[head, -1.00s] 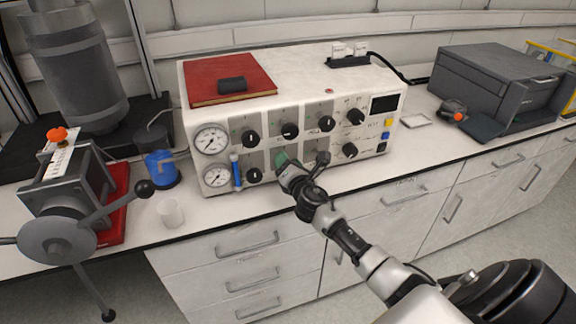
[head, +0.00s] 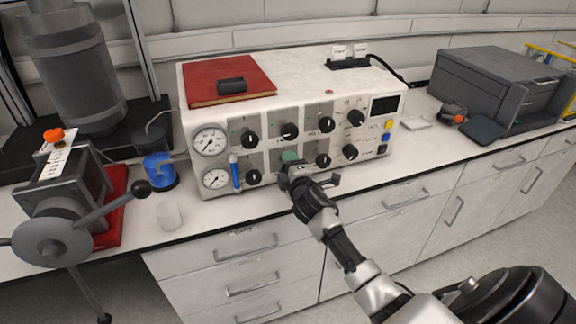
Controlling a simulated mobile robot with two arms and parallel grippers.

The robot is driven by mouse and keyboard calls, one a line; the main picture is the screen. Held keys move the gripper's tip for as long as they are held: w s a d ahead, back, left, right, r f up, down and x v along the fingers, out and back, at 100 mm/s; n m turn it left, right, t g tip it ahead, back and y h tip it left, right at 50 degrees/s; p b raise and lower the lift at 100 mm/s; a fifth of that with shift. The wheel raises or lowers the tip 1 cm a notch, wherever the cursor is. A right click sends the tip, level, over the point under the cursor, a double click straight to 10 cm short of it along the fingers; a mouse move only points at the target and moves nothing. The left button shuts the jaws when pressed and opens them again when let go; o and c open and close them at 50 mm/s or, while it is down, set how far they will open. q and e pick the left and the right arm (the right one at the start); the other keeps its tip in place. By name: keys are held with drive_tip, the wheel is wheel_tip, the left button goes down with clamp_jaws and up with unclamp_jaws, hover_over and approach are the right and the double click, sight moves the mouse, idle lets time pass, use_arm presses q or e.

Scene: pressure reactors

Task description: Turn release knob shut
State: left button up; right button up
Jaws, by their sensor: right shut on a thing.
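The white control unit (head: 370,88) stands on the bench with two gauges and several black knobs on its front. A green knob (head: 289,156) sits in the lower row, left of the middle, and is presumably the release knob. My right gripper (head: 291,168) is at this knob and shut on it. The gripper hides the knob's lower part, so its exact turn angle cannot be read. My left gripper is not in view.
A black knob (head: 323,160) lies close to the right of my gripper, another (head: 255,177) to the left. A blue-handled valve (head: 235,172) is by the lower gauge. A clear beaker (head: 169,215) and a handwheel press (head: 60,240) stand left. Drawers are below the bench edge.

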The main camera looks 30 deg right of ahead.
drive_tip(key=m, duration=0.3)
drive_tip(key=shift+f+m, duration=0.1)
drive_tip(key=shift+m, duration=0.5)
drive_tip(key=o, duration=0.9)
drive_tip(key=v, duration=1.1)
drive_tip(key=shift+b, duration=0.35)
drive_tip(key=shift+f, duration=0.15)
